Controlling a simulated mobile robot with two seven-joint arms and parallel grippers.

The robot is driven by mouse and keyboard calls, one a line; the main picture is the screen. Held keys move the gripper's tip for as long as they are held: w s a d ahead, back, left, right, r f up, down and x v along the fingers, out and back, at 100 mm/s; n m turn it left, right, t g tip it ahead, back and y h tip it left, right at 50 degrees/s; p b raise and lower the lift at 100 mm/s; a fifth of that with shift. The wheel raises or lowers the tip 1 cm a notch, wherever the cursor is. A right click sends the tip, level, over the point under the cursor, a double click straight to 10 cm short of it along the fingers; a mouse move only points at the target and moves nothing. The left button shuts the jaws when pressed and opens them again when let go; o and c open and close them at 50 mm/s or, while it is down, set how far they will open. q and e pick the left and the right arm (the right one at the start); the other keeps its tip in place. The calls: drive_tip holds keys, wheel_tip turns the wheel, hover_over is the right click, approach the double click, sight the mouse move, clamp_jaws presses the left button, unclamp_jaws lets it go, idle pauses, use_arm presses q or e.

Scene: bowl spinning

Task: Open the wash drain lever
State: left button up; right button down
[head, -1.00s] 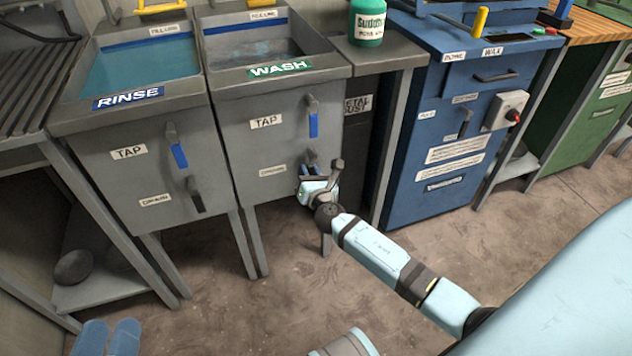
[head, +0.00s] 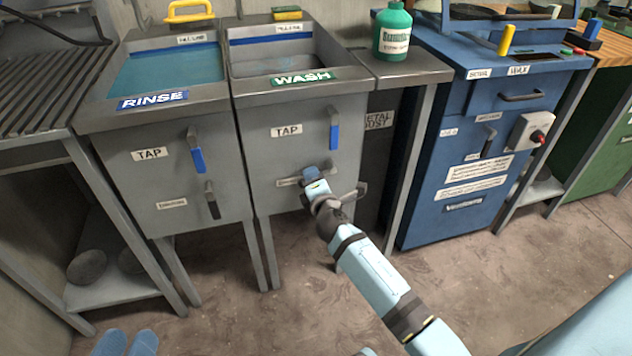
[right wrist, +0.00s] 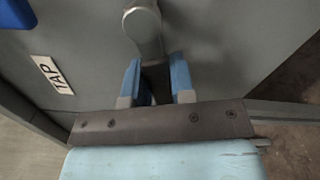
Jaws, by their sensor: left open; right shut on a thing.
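The grey wash sink (head: 262,150) has a tap lever with a blue handle (head: 334,132) at its upper right. My right gripper (head: 313,174) is at the lower front panel, over the wash drain lever and partly covering the drain label (head: 288,182). In the right wrist view, the dark handle of the drain lever (right wrist: 156,82) lies between the two blue fingers of the gripper (right wrist: 157,85), which is shut on it. The handle runs from its grey pivot (right wrist: 143,25) sideways across the panel.
The rinse sink (head: 170,185), with its own tap and drain levers, stands to the left. A green bottle (head: 393,32) stands on the counter right of the wash sink. A blue cabinet (head: 430,200) stands further right.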

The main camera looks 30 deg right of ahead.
drive_tip(key=m, duration=0.1)
drive_tip(key=r+m, duration=0.1)
drive_tip(key=shift+a+r+m, duration=0.1)
drive_tip(key=shift+a+m, duration=0.1)
drive_tip(key=shift+m, duration=0.2)
drive_tip(key=shift+r+m, duration=0.2)
drive_tip(key=shift+m, duration=0.3)
drive_tip(key=shift+p, duration=0.3)
drive_tip(key=c, duration=1)
unclamp_jaws()
drive_tip(key=shift+r, duration=0.1)
drive_tip(key=shift+o, duration=0.2)
drive_tip(key=shift+s, duration=0.1)
